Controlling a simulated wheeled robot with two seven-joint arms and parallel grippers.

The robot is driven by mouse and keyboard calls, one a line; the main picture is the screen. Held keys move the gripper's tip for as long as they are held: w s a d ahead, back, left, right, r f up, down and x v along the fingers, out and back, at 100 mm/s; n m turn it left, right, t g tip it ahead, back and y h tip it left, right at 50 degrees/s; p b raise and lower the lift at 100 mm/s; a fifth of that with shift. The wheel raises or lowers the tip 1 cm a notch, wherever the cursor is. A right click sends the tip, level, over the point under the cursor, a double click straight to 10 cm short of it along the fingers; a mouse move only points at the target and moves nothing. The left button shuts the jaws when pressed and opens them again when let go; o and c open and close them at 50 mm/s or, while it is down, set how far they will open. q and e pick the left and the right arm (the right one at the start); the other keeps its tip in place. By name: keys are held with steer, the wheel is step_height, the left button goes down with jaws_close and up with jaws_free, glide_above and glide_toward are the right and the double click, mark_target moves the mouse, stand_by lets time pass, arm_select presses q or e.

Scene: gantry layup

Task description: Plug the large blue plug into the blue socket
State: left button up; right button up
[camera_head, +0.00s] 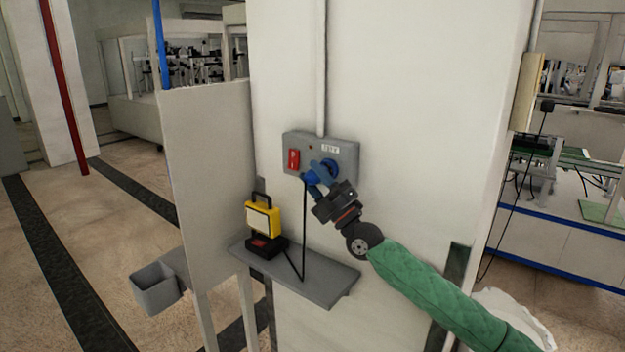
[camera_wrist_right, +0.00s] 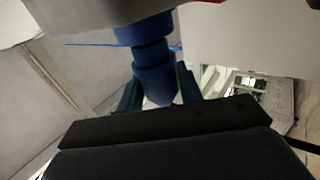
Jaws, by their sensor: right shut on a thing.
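A grey socket box (camera_head: 348,158) is mounted on the white column, with a blue round socket (camera_head: 331,165) on its right half. The large blue plug (camera_head: 310,179) is at the socket's lower left, its black cable hanging down. My right gripper (camera_head: 321,186) is shut on the plug. In the right wrist view the plug (camera_wrist_right: 156,82) sits between the fingers. Its far end lies in line with a blue part (camera_wrist_right: 145,30) above, with a dark line between them. I cannot tell whether the plug is inside the socket. My left gripper is not in view.
A grey shelf (camera_head: 318,286) below the box carries a yellow work lamp (camera_head: 262,219) on a black base. The black cable (camera_head: 304,235) runs down to the shelf. A red switch (camera_head: 293,159) is on the box's left. A grey bin (camera_head: 155,289) hangs at lower left.

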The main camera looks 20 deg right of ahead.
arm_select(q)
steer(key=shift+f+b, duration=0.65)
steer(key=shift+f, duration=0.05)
arm_select(e)
steer(key=shift+w+d, duration=0.55)
steer(key=shift+d, duration=0.2)
steer(key=o, duration=1.1)
steer(key=shift+d, duration=0.1)
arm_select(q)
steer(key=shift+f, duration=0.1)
arm_select(e)
steer(key=shift+f, duration=0.15)
arm_select(q)
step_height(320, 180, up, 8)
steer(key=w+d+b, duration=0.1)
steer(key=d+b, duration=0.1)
steer(key=b, duration=0.1)
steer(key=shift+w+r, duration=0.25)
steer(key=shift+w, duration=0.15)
arm_select(e)
steer(key=shift+v, duration=3.75)
